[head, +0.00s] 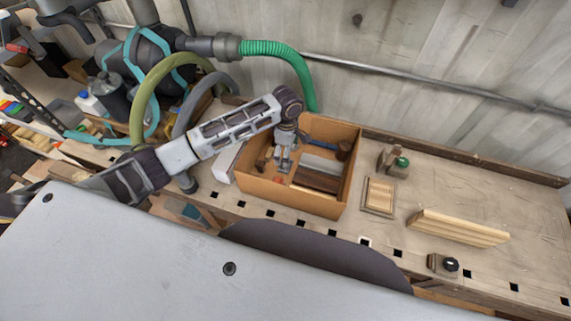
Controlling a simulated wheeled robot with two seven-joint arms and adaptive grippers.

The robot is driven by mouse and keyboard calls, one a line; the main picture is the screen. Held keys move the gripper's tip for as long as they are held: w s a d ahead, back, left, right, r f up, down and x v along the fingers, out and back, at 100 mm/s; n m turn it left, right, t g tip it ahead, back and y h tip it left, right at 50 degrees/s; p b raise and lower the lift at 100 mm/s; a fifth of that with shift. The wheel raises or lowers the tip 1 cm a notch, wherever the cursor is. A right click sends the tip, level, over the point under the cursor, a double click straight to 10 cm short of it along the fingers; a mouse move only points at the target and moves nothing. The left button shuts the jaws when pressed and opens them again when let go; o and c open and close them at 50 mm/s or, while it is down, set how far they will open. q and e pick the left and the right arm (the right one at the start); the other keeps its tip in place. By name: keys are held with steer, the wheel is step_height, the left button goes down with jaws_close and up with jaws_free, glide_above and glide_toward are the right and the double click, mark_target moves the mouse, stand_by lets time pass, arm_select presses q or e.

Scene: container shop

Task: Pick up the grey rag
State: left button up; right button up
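My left arm reaches in from the left, and my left gripper (284,166) points down inside the cardboard box (314,203) on the workbench. Its fingers look apart, with nothing clearly between them. A light grey flat piece (321,166) lies in the box just right of the gripper. It may be the grey rag, but it is too small to tell cloth from a solid piece. The gripper and box walls hide part of the contents. My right gripper is not in view.
The box also holds a dark brown block (316,180) and other small items. Right of it on the bench (500,205) lie a wooden frame (379,195) and a stack of wooden strips (458,228). A green hose (290,55) hangs behind. The bench's far right is clear.

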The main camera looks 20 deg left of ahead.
arm_select(q)
steer(key=shift+f, duration=0.55)
steer(key=shift+f, duration=0.1)
steer(key=shift+s+a+f, duration=0.1)
steer(key=shift+s+f, duration=0.05)
steer(key=shift+f, duration=1.1)
steer(key=shift+s+a+f, duration=0.1)
steer(key=shift+f, duration=1.15)
steer(key=shift+c, duration=0.4)
steer(key=c, duration=0.9)
